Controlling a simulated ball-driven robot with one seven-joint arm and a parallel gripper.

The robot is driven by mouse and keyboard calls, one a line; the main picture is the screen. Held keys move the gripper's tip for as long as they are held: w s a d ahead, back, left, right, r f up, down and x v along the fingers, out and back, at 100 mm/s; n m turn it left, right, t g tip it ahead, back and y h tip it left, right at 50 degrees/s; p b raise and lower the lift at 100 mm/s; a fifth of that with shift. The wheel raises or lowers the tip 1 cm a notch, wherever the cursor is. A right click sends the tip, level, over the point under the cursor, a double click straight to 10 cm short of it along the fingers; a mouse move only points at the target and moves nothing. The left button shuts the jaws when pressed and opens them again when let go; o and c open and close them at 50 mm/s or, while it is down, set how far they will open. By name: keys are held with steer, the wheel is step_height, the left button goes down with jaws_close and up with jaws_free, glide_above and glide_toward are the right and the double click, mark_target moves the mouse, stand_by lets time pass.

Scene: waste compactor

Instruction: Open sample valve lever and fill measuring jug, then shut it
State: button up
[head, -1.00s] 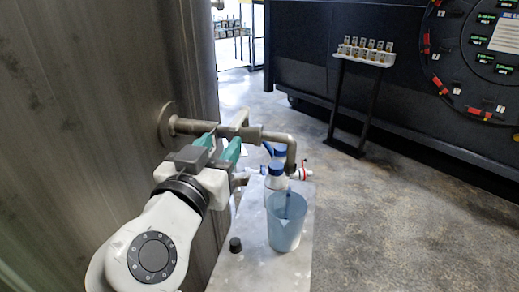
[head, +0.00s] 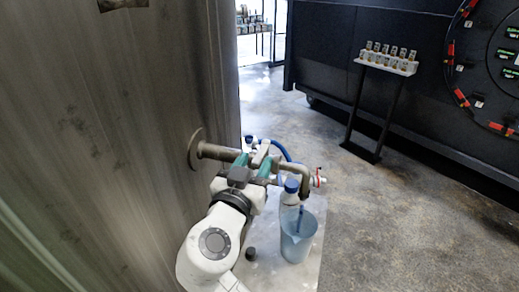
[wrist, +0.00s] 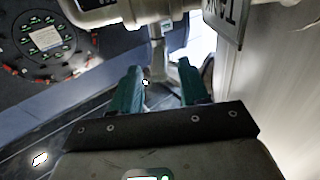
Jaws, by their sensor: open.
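A metal pipe (head: 218,153) runs from the tank wall to a downturned spout (head: 305,182). A short grey piece (head: 262,153), seemingly the valve lever, stands up from it by my fingertips. My gripper (head: 254,167) is open, with green fingers at the pipe. In the wrist view, a grey metal piece (wrist: 158,62) shows between and beyond the fingers of my gripper (wrist: 154,88); contact cannot be told. A translucent blue measuring jug (head: 296,240) stands upright on the metal shelf below the spout. A blue stick rises inside it; its fill level is unclear.
A blue-capped white bottle (head: 290,197) stands just behind the jug, near a blue hose (head: 278,146). A black knob (head: 250,253) is on the shelf. The tank wall (head: 110,140) closes off the left. A vial rack (head: 388,58) stands behind, across open floor.

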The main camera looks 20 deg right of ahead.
mark_target(265, 144)
steer(key=shift+p+x, duration=0.35)
steer(key=shift+x, duration=1.7)
jaws_close()
